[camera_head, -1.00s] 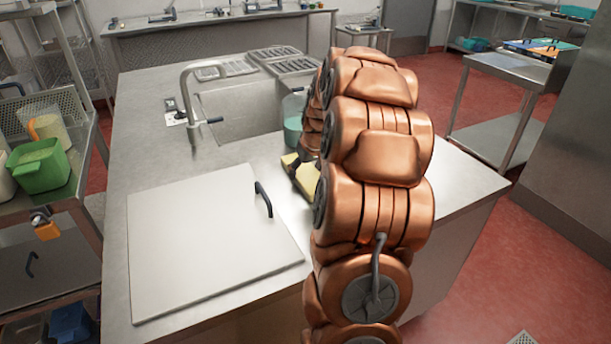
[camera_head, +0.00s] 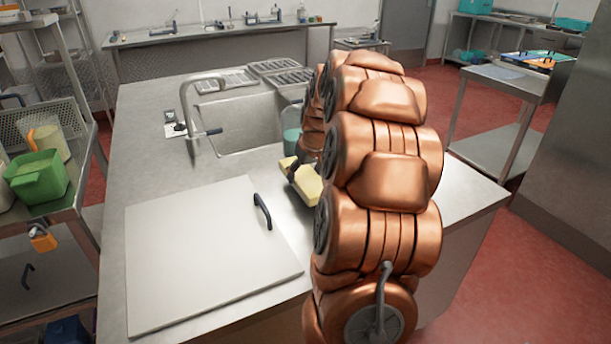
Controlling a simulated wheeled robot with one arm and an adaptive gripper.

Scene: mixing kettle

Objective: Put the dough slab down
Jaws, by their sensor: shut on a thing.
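The dough slab (camera_head: 306,187) is a pale yellow block just left of my copper-coloured arm, over the steel counter (camera_head: 150,150) to the right of the square lid. My gripper (camera_head: 296,170) is dark and mostly hidden behind my arm; the part that shows is shut on the slab. The slab looks tilted, and its right end is hidden by my arm. I cannot tell whether its underside touches the counter.
A flat square lid (camera_head: 200,255) with a black handle covers the counter's front left. A sink (camera_head: 240,125) with a tap (camera_head: 190,105) lies behind. A teal-filled container (camera_head: 291,130) stands beside my arm.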

